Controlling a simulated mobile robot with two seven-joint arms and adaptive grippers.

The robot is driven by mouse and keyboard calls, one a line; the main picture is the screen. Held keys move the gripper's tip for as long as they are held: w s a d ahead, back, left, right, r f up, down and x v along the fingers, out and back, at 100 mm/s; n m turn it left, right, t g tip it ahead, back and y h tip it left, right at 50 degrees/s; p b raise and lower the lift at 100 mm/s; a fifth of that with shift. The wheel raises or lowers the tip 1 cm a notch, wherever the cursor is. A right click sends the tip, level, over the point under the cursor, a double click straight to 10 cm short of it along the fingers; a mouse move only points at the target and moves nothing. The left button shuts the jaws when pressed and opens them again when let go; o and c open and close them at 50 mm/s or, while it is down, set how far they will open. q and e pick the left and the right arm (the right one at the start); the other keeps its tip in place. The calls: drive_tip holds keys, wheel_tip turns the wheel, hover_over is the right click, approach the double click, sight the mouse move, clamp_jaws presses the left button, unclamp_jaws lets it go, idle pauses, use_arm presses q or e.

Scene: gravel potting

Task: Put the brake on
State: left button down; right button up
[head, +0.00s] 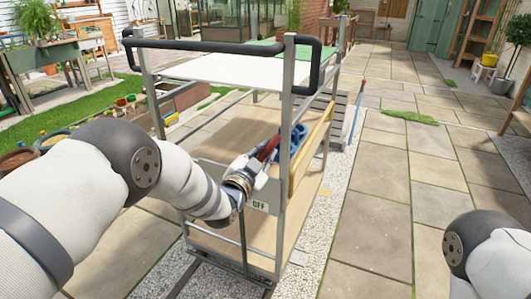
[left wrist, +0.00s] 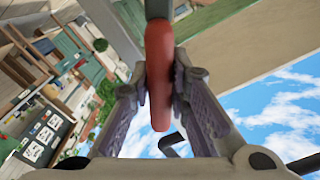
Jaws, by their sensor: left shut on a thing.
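A grey metal trolley (head: 289,110) with a black push handle (head: 220,46) stands in front of me. A small plate reading OFF (head: 259,206) is on its near side, low on the frame. My left gripper (head: 268,160) is at the near right post, shut on a red lever grip (left wrist: 158,60). In the left wrist view the red grip lies between the two fingers (left wrist: 158,90). In the head view only a little red shows beside the gripper, and the lever's lower part is hard to make out. My right gripper is out of view.
The trolley has a white top shelf (head: 215,69) and lower wooden shelves. A blue object (head: 297,140) is just behind the post. Paving (head: 400,190) is open on the right. Potting benches (head: 55,60) and planters stand at the left.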

use_arm(q)
drive_tip(key=c, duration=1.8)
unclamp_jaws()
drive_tip(key=shift+d, duration=0.2)
drive_tip(key=shift+o, duration=1.4)
drive_tip(key=shift+w+d+f, duration=0.1)
drive_tip(key=shift+w, duration=0.05)
drive_tip(key=v, duration=1.2)
